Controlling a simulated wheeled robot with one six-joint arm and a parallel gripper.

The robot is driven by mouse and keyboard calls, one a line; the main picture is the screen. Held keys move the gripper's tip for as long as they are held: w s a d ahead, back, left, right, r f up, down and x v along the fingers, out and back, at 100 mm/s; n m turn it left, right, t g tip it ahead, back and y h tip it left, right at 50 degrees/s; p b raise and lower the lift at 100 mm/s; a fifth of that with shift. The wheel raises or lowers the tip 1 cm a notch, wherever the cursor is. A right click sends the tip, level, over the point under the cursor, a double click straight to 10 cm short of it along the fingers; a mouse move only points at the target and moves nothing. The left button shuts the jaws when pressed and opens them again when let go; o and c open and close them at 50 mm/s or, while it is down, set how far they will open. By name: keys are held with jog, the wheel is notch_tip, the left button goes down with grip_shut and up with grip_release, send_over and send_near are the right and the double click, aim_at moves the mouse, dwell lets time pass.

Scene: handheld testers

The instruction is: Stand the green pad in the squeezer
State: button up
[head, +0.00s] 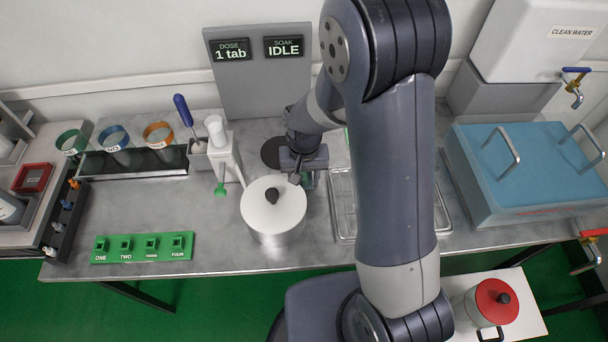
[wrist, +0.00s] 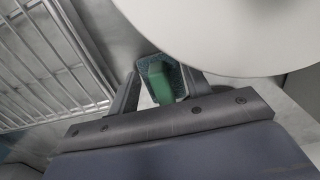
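The green pad (wrist: 161,82), a green block with a speckled blue-green face, sits between the two fingers of my gripper (wrist: 162,92) in the wrist view. In the head view my gripper (head: 304,178) is low behind the right side of the lidded pot, and only a sliver of the pad (head: 309,181) shows. A white upright device with a green-tipped lever (head: 223,158), perhaps the squeezer, stands left of the pot; I cannot tell for sure. My arm hides part of the bench.
The pot (head: 273,222) with a pale lid stands close to my gripper; its lid (wrist: 225,30) fills the wrist view's upper right. A wire rack (head: 343,215) lies right of it. A green numbered strip (head: 143,248) is at front left. A blue-lidded box (head: 530,165) stands far right.

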jog(key=o, duration=0.3)
jog(key=shift+o, duration=0.2)
notch_tip(320, 180, up, 11)
jog(key=shift+r+p, duration=0.2)
jog(key=shift+p, duration=0.25)
jog(key=shift+r, duration=0.3)
jog(key=shift+c, duration=0.4)
jog(key=shift+w+a+f+b, duration=0.15)
jog(key=shift+w+b, duration=0.3)
jog(key=shift+b, duration=0.75)
jog(key=shift+c, duration=1.4)
jog(key=shift+w+f+b, duration=0.1)
jog(key=shift+w+b, duration=0.25)
jog(key=shift+b, duration=0.4)
jog(key=shift+c, duration=0.6)
jog(key=f, duration=0.1)
jog(key=f+b, duration=0.1)
jog(key=f, duration=0.2)
jog(key=shift+w+f, duration=0.3)
jog(key=shift+f, duration=0.05)
jog(key=shift+s+f+b, duration=0.2)
jog(key=shift+f, duration=1.15)
jog(key=shift+s+f+b, duration=0.15)
jog(key=shift+f+b, duration=0.05)
jog(key=shift+f, duration=1.15)
